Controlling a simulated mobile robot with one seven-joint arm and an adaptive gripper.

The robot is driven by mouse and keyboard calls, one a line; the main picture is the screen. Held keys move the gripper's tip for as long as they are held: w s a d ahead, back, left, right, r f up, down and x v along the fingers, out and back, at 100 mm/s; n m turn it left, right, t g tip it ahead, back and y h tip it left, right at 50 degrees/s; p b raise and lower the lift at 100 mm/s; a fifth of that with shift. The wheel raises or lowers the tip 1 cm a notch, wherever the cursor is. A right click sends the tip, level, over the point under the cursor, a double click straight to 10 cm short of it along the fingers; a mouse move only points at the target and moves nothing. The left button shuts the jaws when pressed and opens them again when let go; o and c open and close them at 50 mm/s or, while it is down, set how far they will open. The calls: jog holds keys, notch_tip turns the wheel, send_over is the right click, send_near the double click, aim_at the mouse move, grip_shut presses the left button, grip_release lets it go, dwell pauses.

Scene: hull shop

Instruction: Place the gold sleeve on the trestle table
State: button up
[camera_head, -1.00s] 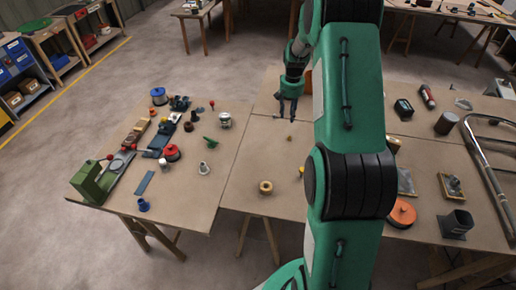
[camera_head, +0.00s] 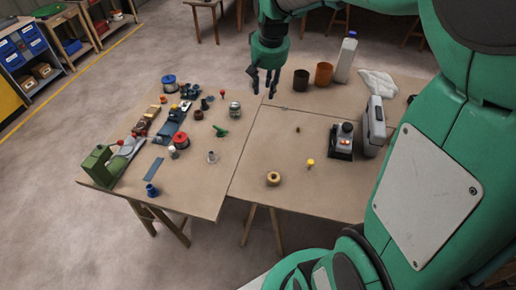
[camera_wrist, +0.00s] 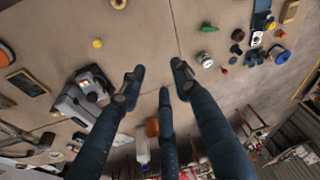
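A gold-tan ring-shaped piece (camera_head: 273,179) with a hole stands near the front edge of the right-hand trestle table (camera_head: 250,178); it looks like the gold sleeve. A similar ring shows at the top edge of the wrist view (camera_wrist: 118,3). A second wooden trestle table (camera_head: 205,190) adjoins on the left and holds several small parts. My gripper (camera_head: 263,88) hangs fingers down above the far part of the tables, near their seam, well away from the ring. In the wrist view its fingers (camera_wrist: 157,90) are spread, with nothing between them.
A grey-black device (camera_head: 341,142), grey case (camera_head: 374,127), orange-brown cup (camera_head: 324,74), dark cup (camera_head: 301,80) and white bottle (camera_head: 346,58) stand farther right and back. My arm covers the right side.

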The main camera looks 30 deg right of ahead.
jog(key=s+a+r+n+t, duration=0.1)
jog(key=s+a+r+n, duration=0.1)
jog(key=s+a, duration=0.6)
jog(key=s+a+r+n+t, duration=0.1)
jog(key=s+a+r+t, duration=0.1)
jog(key=s+a, duration=0.7)
jog(key=shift+s+a+r+n+y, duration=0.15)
jog(key=shift+s+r+n+y, duration=0.3)
jog(key=shift+s, duration=3.45)
jog(key=shift+r, duration=0.1)
